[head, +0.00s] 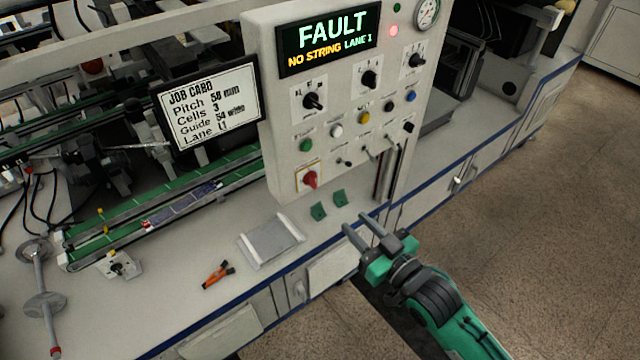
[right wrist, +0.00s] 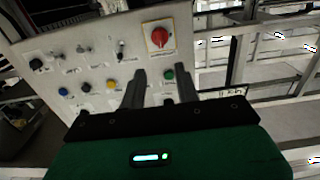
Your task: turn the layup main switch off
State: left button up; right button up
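The layup main switch looks to be the red rotary knob (head: 310,179) on a pale yellow plate, low on the left of the grey control panel (head: 275,110). It also shows in the right wrist view (right wrist: 158,38), beyond the fingertips and upside down relative to the head view. My right gripper (head: 362,226) is open and empty, below and to the right of the knob, apart from the panel. Its two fingers (right wrist: 158,85) stand apart in the right wrist view. My left gripper is not in view.
The panel's display (head: 328,40) reads FAULT, NO STRING LANE 1. Other selectors and coloured buttons, such as a green one (head: 306,145), sit near the knob. A job card (head: 208,104) is at left. A grey tray (head: 271,242), green pieces (head: 319,211) and an orange-handled tool (head: 217,275) lie on the bench.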

aim_at(315, 183)
jog(key=p+x, duration=0.3)
jog(key=x, duration=0.9)
jog(key=shift+w+a+r+p, duration=0.15)
jog(key=shift+w+p, duration=0.1)
jog(key=shift+p, duration=0.15)
jog(key=shift+w+a, duration=0.3)
jog(key=shift+w, duration=0.1)
grip_shut()
